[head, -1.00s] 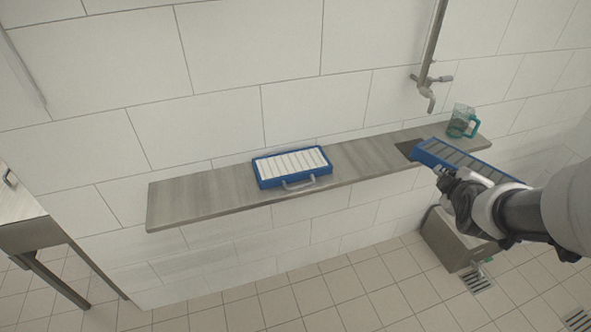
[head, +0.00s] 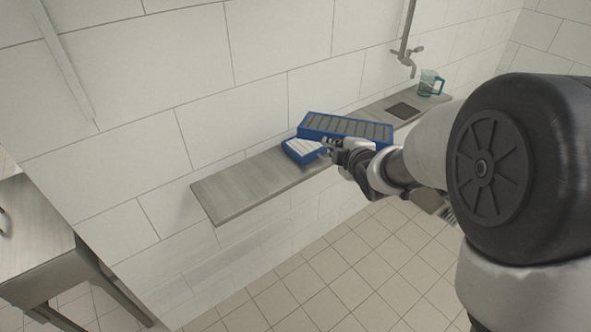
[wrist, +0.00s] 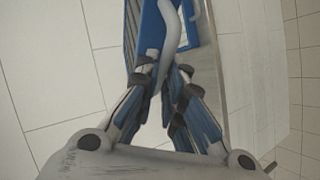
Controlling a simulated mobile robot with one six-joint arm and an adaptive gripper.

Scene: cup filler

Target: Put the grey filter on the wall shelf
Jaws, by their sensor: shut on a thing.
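The grey filter (head: 346,130) has a blue frame and grey slats. My gripper (head: 338,146) is shut on its handle and holds it up, tilted, in front of the wall shelf (head: 247,186). In the wrist view the filter's handle (wrist: 168,40) runs between the fingers of my gripper (wrist: 165,80), with the blue frame behind. A white filter (head: 300,150) with a blue frame lies on the shelf. The held filter hides part of it in the head view. The shelf's left part is bare.
A clear jug with a teal handle (head: 430,83) stands at the shelf's far right. A dark grate (head: 403,110) is set in the shelf, below a wall tap (head: 407,58). A grey table (head: 50,255) is at the left.

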